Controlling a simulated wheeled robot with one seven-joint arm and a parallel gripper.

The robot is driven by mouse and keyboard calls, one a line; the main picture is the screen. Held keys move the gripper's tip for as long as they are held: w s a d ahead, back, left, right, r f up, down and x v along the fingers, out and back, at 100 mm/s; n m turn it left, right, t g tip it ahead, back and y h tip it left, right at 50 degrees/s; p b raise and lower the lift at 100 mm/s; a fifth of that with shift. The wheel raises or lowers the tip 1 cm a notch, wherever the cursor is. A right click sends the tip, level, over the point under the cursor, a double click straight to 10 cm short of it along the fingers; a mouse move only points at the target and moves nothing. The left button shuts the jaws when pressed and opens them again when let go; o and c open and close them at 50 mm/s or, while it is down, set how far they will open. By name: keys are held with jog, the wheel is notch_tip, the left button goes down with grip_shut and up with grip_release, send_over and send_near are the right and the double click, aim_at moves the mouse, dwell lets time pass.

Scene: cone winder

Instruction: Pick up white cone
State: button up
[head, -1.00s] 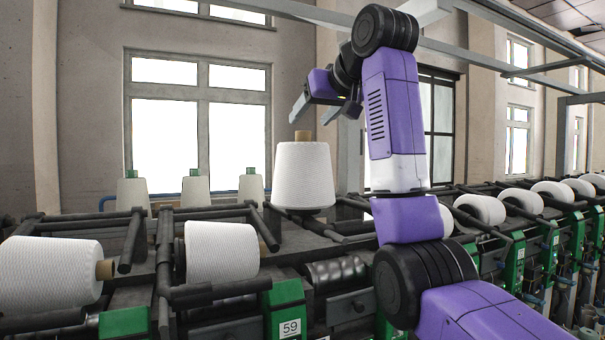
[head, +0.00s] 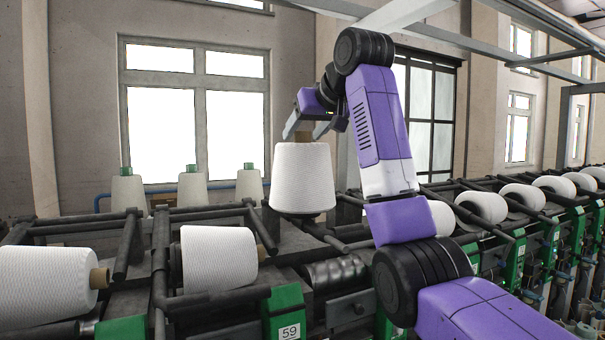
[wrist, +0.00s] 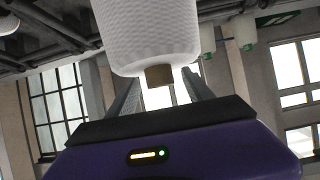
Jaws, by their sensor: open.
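The white cone (head: 302,178) stands upright on top of the winder in the head view, with a brown core (head: 303,136) sticking up from it. My gripper (head: 297,126) is just above the cone, pointing down at the core. In the wrist view the white cone (wrist: 150,35) fills the upper middle, and its core end (wrist: 159,75) shows between the two grey fingers of my gripper (wrist: 158,82). The fingers are apart, one on each side of the core. I cannot tell whether either touches it.
Two white cones lie on their sides at left, one at the edge (head: 45,282) and one nearer the middle (head: 218,258). Several smaller cones (head: 192,188) stand behind. Dark bars (head: 262,230) flank the standing cone. More cones (head: 522,196) line the machine at right.

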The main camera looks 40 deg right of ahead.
grip_shut()
jog(key=shift+r, duration=0.15)
jog(key=shift+r, duration=0.15)
